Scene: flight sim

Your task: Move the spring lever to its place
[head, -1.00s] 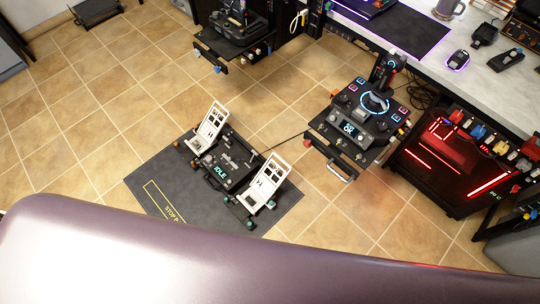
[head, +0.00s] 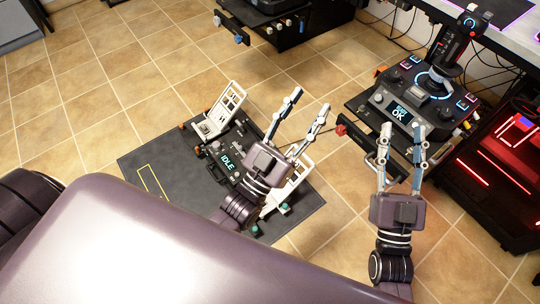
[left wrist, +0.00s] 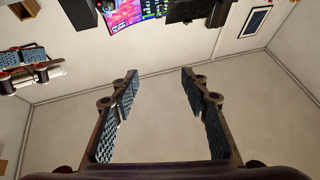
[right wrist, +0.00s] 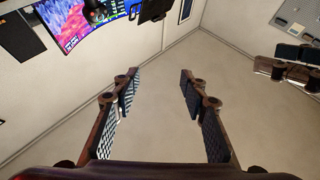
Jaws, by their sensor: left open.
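I cannot pick out the spring lever for certain in any view. A black control console (head: 432,95) with a lit screen reading "OK" and a joystick (head: 450,48) stands at the upper right in the head view. A pedal unit (head: 210,150) with white pedals (head: 224,106) and an "IDLE" screen sits on a dark floor mat. My left gripper (head: 311,101) is open and empty, above the floor between the pedals and console. My right gripper (head: 403,130) is open, its fingertips overlapping the console's front edge in the picture. Both wrist views show empty jaws.
A second black unit (head: 265,25) stands at the top centre. A red-lit case (head: 500,150) is at the right, under the desk (head: 520,45). Cables hang behind the console. Tiled floor (head: 110,95) is open at the left.

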